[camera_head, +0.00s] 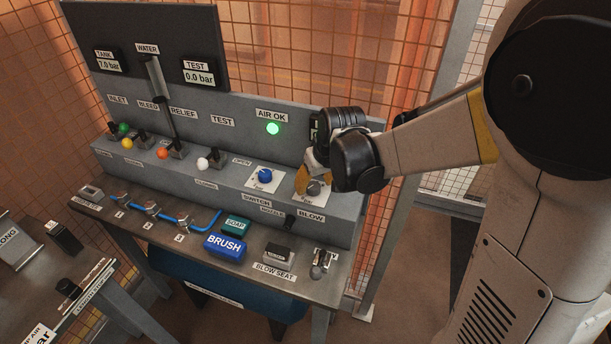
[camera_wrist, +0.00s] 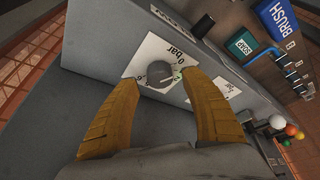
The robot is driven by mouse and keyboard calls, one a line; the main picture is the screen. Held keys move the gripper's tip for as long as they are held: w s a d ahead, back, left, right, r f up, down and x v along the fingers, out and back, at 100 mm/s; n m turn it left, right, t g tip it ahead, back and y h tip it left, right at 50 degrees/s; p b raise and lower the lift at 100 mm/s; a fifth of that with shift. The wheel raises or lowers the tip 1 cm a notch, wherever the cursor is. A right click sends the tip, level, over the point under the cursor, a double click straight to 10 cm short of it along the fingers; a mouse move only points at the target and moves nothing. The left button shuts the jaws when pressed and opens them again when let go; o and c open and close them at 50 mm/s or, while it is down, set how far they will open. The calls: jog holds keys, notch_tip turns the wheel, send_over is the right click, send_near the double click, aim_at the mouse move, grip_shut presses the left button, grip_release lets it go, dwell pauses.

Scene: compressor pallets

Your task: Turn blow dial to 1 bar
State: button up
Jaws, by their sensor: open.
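The blow dial is a grey knob (camera_wrist: 158,74) on a white plate (camera_wrist: 158,46) with markings including "0 bar". In the head view the blow dial (camera_head: 315,188) sits at the right end of the grey console's sloped face, above the BLOW label (camera_head: 311,217). My gripper (camera_wrist: 162,82) has two yellow fingers, open, one on each side of the knob. Whether the fingertips touch it I cannot tell. In the head view my gripper (camera_head: 312,183) is at the dial, partly hidden by my own wrist. The dial's exact pointer setting is too small to read.
A blue knob (camera_head: 265,175) on another white plate is just left of the dial. A black nozzle (camera_head: 290,221) stands below. A blue BRUSH block (camera_head: 225,245) and a teal SOAP block (camera_head: 237,224) lie on the bench. The TEST display (camera_head: 199,74) reads 0.0 bar.

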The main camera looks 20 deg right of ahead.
jog(key=shift+x, duration=0.85)
jog(key=c, duration=1.2)
jog(key=shift+m+h, duration=0.55)
jog(key=shift+m, duration=0.9)
jog(key=shift+m+h, duration=0.55)
jog(key=shift+m, duration=0.9)
